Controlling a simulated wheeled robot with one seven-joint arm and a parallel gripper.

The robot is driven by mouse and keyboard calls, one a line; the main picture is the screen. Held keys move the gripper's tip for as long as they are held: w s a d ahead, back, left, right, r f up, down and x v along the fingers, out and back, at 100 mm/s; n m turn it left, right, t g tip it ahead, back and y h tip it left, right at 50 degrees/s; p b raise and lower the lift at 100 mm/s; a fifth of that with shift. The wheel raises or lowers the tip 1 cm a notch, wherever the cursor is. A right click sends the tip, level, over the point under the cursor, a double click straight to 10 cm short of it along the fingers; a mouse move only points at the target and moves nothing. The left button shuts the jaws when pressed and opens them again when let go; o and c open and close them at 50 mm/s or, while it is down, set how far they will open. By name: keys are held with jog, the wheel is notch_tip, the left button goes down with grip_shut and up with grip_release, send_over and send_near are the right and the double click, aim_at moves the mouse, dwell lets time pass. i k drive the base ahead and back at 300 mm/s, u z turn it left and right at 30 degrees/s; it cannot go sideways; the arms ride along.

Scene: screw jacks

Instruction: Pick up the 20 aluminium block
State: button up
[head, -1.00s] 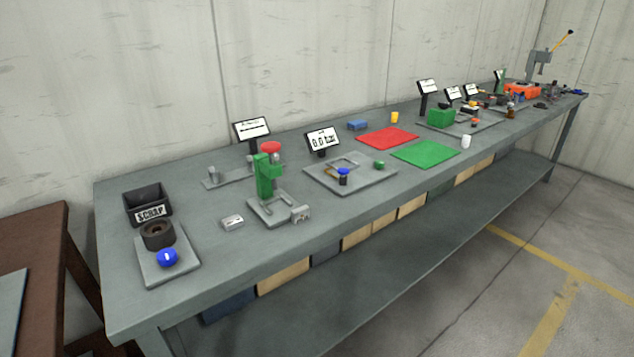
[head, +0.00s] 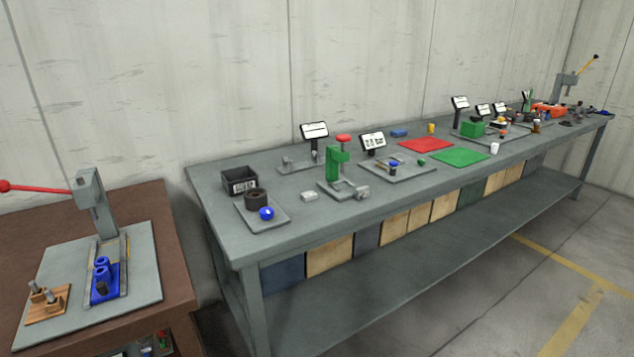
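Two small light-grey blocks show on the long grey workbench (head: 300,235). One grey block (head: 309,196) lies alone on the bench top, left of the green screw press (head: 333,168). The other grey block (head: 362,192) is at the front right of that press's base plate. Any marking on them is too small to read, so I cannot tell which is the 20 aluminium block. My gripper is not in view.
A black scrap bin (head: 240,182) and a plate (head: 272,220) with a dark ring and blue knob stand at the bench's left end. A brown table (head: 172,245) at left carries a red-handled press (head: 92,200). Floor at right is clear.

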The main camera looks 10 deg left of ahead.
aim_at(361, 192)
jog(key=u, duration=0.3)
jog(key=k, duration=0.65)
jog(key=u, duration=0.6)
jog(key=i, duration=1.6)
jog(key=z, duration=0.75)
jog(key=i, duration=0.45)
jog(key=z, duration=0.35)
